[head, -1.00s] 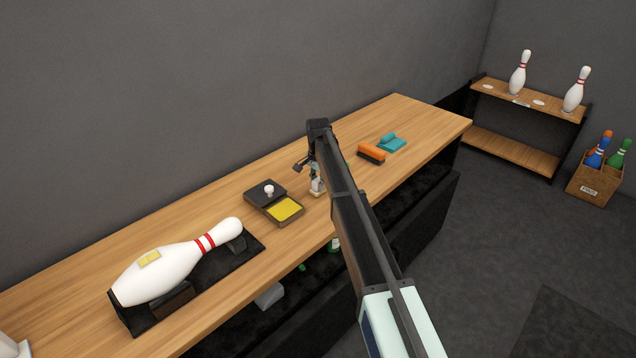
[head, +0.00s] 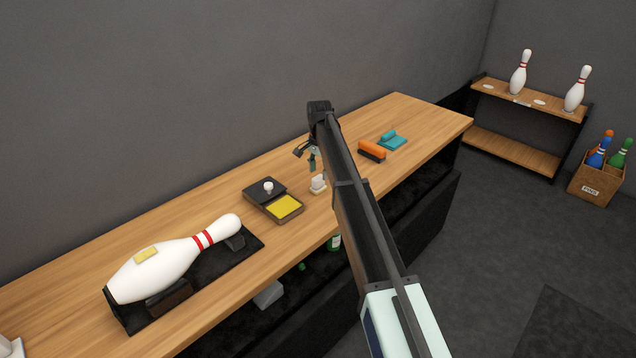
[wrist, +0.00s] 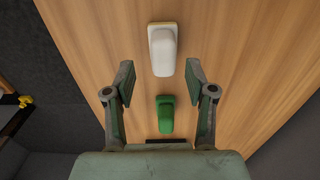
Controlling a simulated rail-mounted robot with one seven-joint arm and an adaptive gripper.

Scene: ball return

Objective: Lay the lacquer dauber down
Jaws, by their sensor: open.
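A white block-shaped tool on a cream base, which looks like the lacquer dauber (head: 318,184), rests on the wooden bench to the right of the yellow pad box. It also shows at the top of the wrist view (wrist: 163,50), beyond the fingertips and apart from them. My gripper (head: 312,158) hangs above the bench near it, partly hidden by my arm.
A bowling pin (head: 160,268) lies in a black cradle at the left. A box with a yellow pad (head: 284,207) sits mid-bench, its dark lid beside it. An orange tool (head: 372,149) and a teal tool (head: 391,141) lie further right. The bench's far right end is clear.

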